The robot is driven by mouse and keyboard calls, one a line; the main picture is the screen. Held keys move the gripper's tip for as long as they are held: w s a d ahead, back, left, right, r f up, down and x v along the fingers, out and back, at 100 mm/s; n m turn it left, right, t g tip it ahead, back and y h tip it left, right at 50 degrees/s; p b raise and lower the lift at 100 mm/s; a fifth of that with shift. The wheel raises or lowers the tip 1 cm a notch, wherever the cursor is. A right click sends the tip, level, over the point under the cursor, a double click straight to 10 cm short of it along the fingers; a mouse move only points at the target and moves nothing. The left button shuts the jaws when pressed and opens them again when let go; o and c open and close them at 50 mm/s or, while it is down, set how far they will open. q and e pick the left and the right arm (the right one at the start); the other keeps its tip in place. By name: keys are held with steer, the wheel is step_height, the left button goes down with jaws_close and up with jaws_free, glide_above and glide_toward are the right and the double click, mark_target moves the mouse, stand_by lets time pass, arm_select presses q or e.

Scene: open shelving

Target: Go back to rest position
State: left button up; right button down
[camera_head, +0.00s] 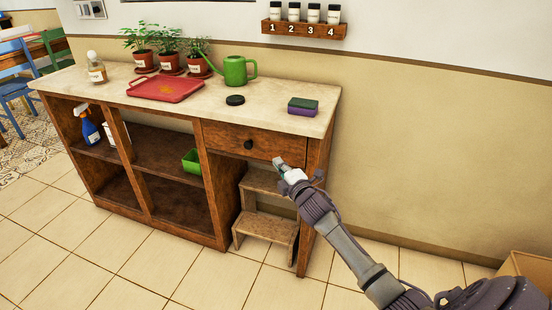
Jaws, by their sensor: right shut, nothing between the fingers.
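My right gripper (280,165) is shut and empty. Its arm comes in from the lower right, and the fingertips are in front of the right part of the wooden drawer (225,138), which is closed. The drawer's dark round knob (248,145) is to the left of the fingertips, apart from them. I cannot tell whether the fingertips touch the drawer front. My left gripper is not in view.
The counter (205,108) bears potted plants (168,62), a red tray (166,89), a green watering can (236,71), a black disc (235,100) and a sponge (302,106). A step stool (265,225) stands below the drawer. A cardboard box (528,270) is at lower right. Floor in front is clear.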

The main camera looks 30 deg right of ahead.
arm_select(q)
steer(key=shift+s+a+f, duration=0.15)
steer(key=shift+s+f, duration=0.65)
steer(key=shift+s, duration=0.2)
arm_select(e)
steer(key=s, duration=0.7)
steer(key=shift+a+f, duration=0.25)
steer(key=shift+a, duration=0.05)
